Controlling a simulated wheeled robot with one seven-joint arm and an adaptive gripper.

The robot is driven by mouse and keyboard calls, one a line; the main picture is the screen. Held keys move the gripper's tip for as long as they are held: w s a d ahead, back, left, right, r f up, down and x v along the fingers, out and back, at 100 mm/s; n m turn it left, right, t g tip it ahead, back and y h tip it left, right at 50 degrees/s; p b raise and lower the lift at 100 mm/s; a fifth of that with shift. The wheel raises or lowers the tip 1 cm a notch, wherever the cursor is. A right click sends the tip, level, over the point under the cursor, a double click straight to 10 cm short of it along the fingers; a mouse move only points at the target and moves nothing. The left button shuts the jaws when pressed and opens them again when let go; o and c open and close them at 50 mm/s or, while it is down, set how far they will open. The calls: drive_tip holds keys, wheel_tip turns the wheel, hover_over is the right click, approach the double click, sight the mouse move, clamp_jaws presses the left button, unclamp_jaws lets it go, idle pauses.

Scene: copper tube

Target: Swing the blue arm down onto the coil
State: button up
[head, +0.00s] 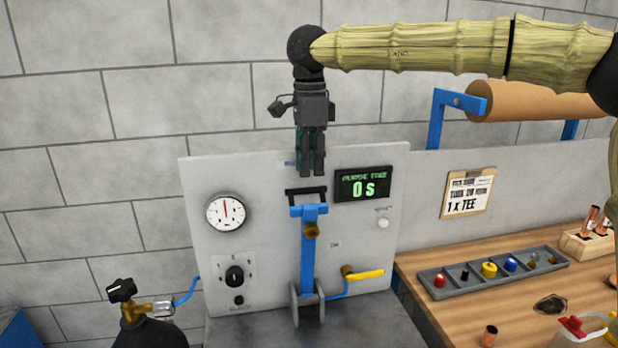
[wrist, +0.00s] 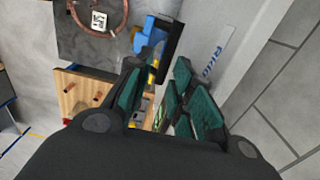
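The blue arm (head: 308,250) stands upright in front of the grey panel, with a black handle (head: 306,195) across its top. In the wrist view the blue arm (wrist: 146,36) and its black handle (wrist: 172,38) lie beyond my fingertips. My gripper (head: 313,174) points down just above the handle, apart from it. In the wrist view my gripper (wrist: 158,68) shows a gap between its teal-padded fingers, open and empty. The copper coil (wrist: 122,20) lies on the dark bench top in the wrist view; the head view does not show it.
The panel (head: 265,200) carries a gauge (head: 226,212), a knob (head: 234,276), a timer (head: 363,184) reading 0 s and a yellow-handled valve (head: 366,274). A gas bottle (head: 150,332) stands at left. A parts tray (head: 455,289) sits on the wooden bench at right.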

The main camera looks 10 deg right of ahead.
sight(309, 188)
drive_tip(key=f, duration=0.2)
drive_tip(key=w+f, duration=0.1)
drive_tip(key=f, duration=0.1)
drive_tip(key=shift+w, duration=0.1)
drive_tip(key=shift+s+f, duration=0.2)
drive_tip(key=shift+s, duration=0.05)
drive_tip(key=shift+f+p, duration=0.2)
drive_tip(key=shift+p, duration=0.1)
drive_tip(key=shift+w+a+f, duration=0.1)
drive_tip(key=shift+w+f, duration=0.15)
drive_tip(key=shift+w, duration=0.05)
drive_tip(key=shift+s+r, duration=0.1)
drive_tip(key=shift+s, duration=0.1)
drive_tip(key=shift+c, duration=0.7)
clamp_jaws()
